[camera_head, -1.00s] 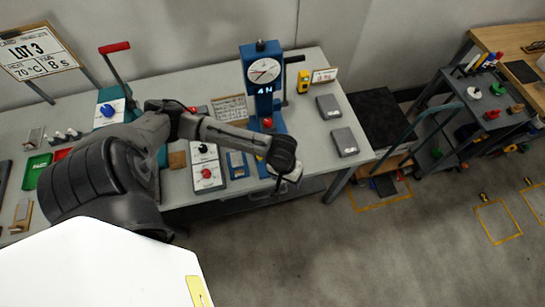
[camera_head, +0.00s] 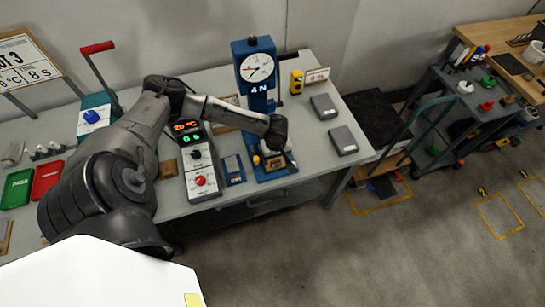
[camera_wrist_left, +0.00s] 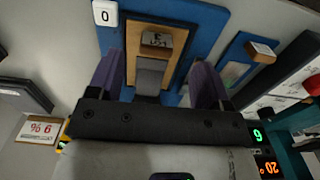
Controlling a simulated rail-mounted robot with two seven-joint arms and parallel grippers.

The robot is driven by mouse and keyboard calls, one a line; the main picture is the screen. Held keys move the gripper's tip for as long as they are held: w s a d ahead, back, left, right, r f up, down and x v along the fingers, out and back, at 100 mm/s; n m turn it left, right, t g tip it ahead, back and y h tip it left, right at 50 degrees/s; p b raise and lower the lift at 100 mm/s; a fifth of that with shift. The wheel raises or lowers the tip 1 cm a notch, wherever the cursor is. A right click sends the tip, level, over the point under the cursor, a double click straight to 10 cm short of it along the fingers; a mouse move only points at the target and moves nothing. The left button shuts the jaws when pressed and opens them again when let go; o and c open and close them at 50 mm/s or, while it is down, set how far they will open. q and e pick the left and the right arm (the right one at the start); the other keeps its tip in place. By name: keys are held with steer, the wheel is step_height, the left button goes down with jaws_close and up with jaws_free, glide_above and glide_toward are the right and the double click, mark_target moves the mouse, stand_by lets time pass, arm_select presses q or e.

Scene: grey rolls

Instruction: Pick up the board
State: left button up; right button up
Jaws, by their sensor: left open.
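A tan wooden board (camera_wrist_left: 168,60) lies on the blue base of the dial press (camera_head: 256,66). In the left wrist view it carries a grey strip (camera_wrist_left: 150,76) and a small labelled block (camera_wrist_left: 156,39). In the head view the board (camera_head: 273,163) shows only partly below my left gripper (camera_head: 282,150). In the wrist view my left gripper (camera_wrist_left: 158,78) is open, with one purplish finger on each side of the board. I cannot tell whether the fingers touch it. My right gripper is not in view.
A blue holder with a pale plate (camera_head: 234,168) and a control box (camera_head: 199,170) stand left of the press base. The press column rises close behind my gripper. Two grey boxes (camera_head: 323,106) (camera_head: 343,140) lie to the right. Green and red trays (camera_head: 17,188) (camera_head: 47,178) lie far left.

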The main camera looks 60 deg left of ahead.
mark_target(276, 162)
arm_select(q)
steer(key=shift+w+a+f+b, duration=0.1)
steer(key=shift+f+b, duration=0.1)
steer(key=shift+f, duration=1.3)
steer(key=shift+w+a+f+b, duration=0.1)
steer(key=shift+f+b, duration=0.05)
steer(key=shift+f, duration=1.3)
steer(key=c, duration=1)
steer(key=shift+r, duration=0.1)
